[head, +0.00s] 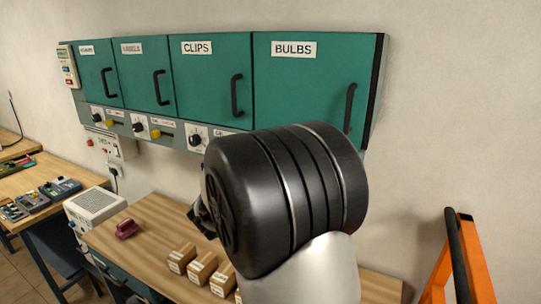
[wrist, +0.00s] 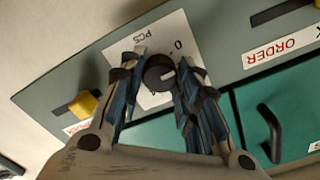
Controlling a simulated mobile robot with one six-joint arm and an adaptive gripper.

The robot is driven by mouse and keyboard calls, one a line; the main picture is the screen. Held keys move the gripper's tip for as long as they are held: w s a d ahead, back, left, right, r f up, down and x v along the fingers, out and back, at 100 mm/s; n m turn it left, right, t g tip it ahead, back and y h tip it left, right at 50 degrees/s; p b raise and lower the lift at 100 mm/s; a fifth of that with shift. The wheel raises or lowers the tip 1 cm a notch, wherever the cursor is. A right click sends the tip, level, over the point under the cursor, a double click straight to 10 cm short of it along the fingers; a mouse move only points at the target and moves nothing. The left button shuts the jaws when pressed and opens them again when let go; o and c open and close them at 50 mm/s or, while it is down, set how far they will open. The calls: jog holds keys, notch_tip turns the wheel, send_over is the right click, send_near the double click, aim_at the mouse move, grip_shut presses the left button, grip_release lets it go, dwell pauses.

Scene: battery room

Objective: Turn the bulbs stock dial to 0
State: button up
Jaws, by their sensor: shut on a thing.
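In the wrist view my gripper (wrist: 161,78) has its two blue-grey fingers on either side of a round black dial (wrist: 157,73), closed on it. The dial sits on a white scale plate (wrist: 131,47) marked "PCS", with a "0" near the dial's edge; this view is turned nearly upside down. The fingers cover part of the scale, and I cannot read where the pointer stands.
A yellow slider knob (wrist: 83,104) is beside the dial, and an ORDER label (wrist: 282,46) is on the other side. Other dials, such as the CLIPS one (head: 195,139), line the cabinet. Small boxes (head: 203,267) stand on the workbench (head: 150,228). An orange ladder-like frame (head: 470,260) is at right.

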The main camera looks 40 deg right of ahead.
jog(key=n+p, duration=0.3)
jog(key=n, duration=0.2)
jog(key=shift+p, duration=0.3)
jog(key=shift+n, duration=0.3)
jog(key=o, duration=1.1)
jog(key=shift+c, duration=0.2)
jog(key=v, duration=1.2)
jog(key=shift+f, duration=0.1)
